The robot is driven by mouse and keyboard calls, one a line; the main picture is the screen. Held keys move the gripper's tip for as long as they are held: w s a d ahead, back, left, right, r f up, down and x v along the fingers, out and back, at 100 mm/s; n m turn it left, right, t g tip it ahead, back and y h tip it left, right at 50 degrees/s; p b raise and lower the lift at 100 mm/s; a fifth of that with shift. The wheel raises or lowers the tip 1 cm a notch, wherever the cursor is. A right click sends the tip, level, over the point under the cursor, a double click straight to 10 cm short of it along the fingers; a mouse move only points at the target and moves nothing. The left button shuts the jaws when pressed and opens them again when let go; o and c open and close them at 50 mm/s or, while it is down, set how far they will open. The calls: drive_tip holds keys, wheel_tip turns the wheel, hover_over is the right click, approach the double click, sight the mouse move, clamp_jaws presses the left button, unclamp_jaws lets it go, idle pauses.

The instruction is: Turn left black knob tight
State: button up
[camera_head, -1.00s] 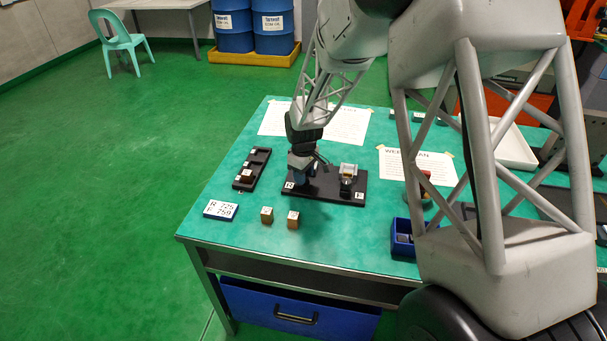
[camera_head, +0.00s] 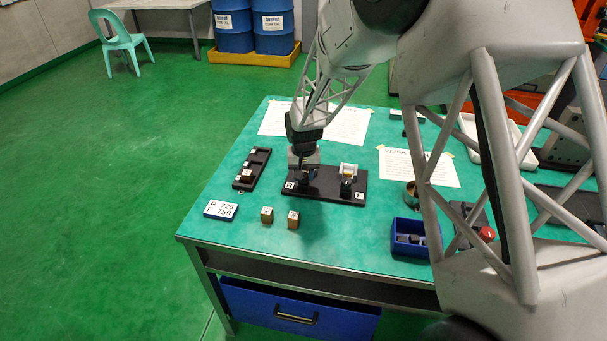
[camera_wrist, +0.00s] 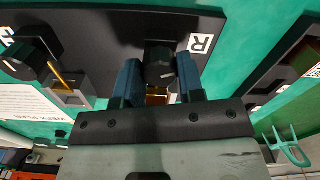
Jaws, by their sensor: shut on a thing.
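The left black knob (camera_wrist: 158,75) is at the R end of the black base plate (camera_head: 325,193). In the wrist view it lies between the two blue fingers of my gripper (camera_wrist: 160,67), which are shut on it. A pale line shows on its face, and a bit of brass shows just below it. In the head view my gripper (camera_head: 304,172) stands over the R end and hides most of this knob. The other black knob (camera_wrist: 30,58) is at the F end, beside a grey block with a brass pin.
A black tray (camera_head: 244,182) with compartments lies left of the plate. Two small brownish blocks (camera_head: 267,215) and a number card (camera_head: 221,210) lie in front. A blue bin (camera_head: 408,249) is at the right.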

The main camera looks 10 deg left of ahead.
drive_tip(key=m, duration=0.4)
drive_tip(key=shift+m, duration=0.3)
drive_tip(key=m, duration=0.4)
idle(0.3)
drive_tip(key=o, duration=0.9)
drive_tip(key=shift+r, duration=0.1)
drive_tip(key=shift+r, duration=3.8)
